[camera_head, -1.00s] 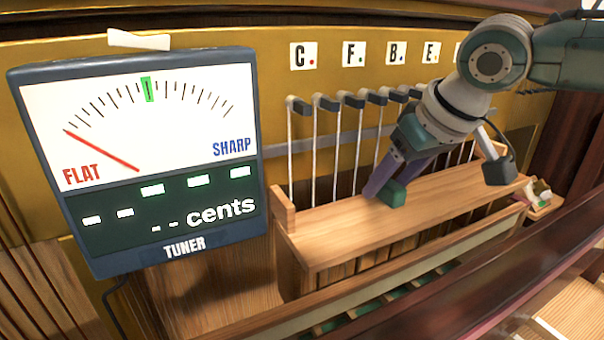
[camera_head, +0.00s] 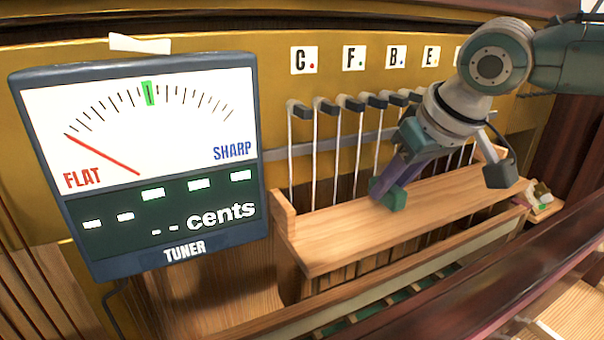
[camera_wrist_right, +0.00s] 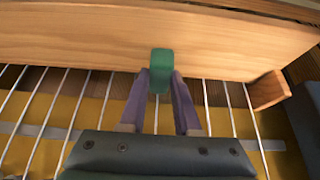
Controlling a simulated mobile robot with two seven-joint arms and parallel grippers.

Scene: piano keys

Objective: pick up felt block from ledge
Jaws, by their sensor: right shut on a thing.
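The green felt block (camera_head: 397,199) is at the wooden ledge (camera_head: 330,235), near the middle of its length. It also shows in the right wrist view (camera_wrist_right: 161,68), between two purple fingers. My right gripper (camera_head: 385,190) reaches down from the upper right and is shut on the block. In the right wrist view my right gripper (camera_wrist_right: 160,85) has one finger on each side of the block. I cannot tell whether the block still touches the ledge. My left gripper is not in view.
A large tuner (camera_head: 140,160) stands at the left, its red needle toward FLAT. Several strings with dark pegs (camera_head: 340,101) rise behind the ledge. Letter cards (camera_head: 304,58) sit on the gold panel above. A dark red rail (camera_head: 480,265) runs along the front right.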

